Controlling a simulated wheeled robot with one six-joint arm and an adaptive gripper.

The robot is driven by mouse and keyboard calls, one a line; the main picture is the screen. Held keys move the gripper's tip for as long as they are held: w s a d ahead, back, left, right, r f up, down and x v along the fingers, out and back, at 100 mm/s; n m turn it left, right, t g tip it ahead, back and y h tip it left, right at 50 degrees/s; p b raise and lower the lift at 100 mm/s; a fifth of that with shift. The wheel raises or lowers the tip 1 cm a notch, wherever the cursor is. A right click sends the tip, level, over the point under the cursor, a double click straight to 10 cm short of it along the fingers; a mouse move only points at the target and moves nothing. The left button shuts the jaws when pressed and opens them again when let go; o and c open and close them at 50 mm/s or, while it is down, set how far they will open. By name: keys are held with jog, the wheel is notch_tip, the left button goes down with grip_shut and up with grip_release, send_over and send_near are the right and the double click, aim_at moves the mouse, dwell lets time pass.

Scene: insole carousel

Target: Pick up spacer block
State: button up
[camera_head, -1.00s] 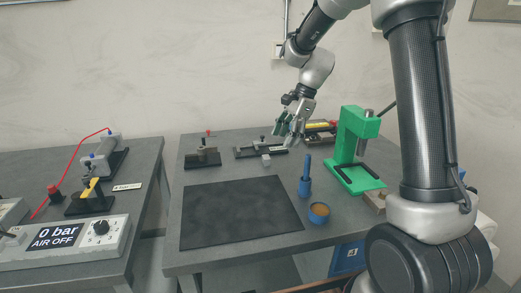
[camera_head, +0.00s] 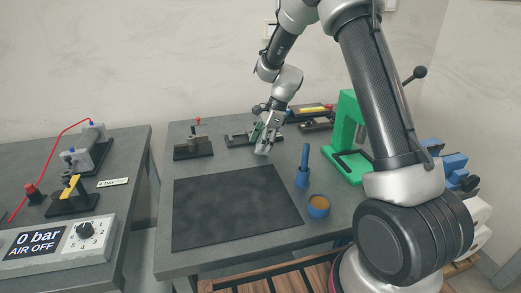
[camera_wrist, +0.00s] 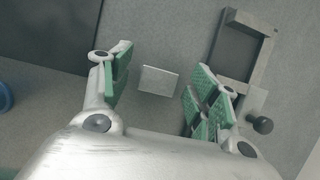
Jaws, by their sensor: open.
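The spacer block, a small pale grey block (camera_wrist: 158,81), lies on the grey table in the wrist view, in the gap between my fingers. My gripper (camera_wrist: 160,88) is open, with a green-padded finger on either side of the block. There is clear space between each finger and the block in the picture, and the gripper holds nothing. In the head view, my gripper (camera_head: 266,138) hangs low over the back middle of the table. A pale patch just below its fingers seems to be the block, but I cannot separate it clearly there.
A frame-shaped fixture (camera_wrist: 240,50) with a black knob (camera_wrist: 263,125) stands close to the right finger. A black mat (camera_head: 235,205) covers the table's front. A blue post (camera_head: 303,172), a blue cup (camera_head: 319,206) and a green press (camera_head: 347,130) stand to the right.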

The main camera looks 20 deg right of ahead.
jog(key=c, duration=1.1)
jog(key=shift+c, duration=0.2)
